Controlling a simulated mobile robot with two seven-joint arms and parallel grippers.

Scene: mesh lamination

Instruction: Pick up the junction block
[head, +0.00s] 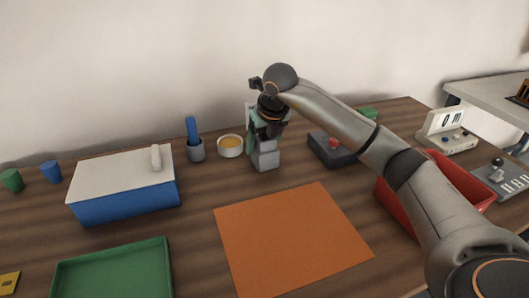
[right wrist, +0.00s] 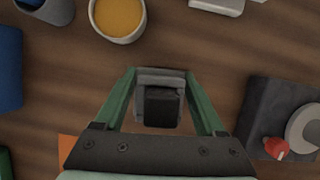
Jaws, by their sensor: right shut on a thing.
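The junction block (head: 265,160) is a small grey block near the back middle of the table. In the right wrist view it shows as a grey block (right wrist: 161,78) with a dark square part facing the camera. My right gripper (head: 262,141) points down over it, its green fingers on either side, and is shut on it. The block's lower end looks at or very close to the table; I cannot tell whether it touches. My left gripper is not in view.
An orange mat (head: 290,240) lies in front. A bowl of orange contents (head: 230,146) and a grey cup (head: 196,151) stand left. A dark device with a red knob (head: 322,147) and a red bin (head: 388,205) are right. A blue box (head: 125,202) and green tray (head: 112,270) are left.

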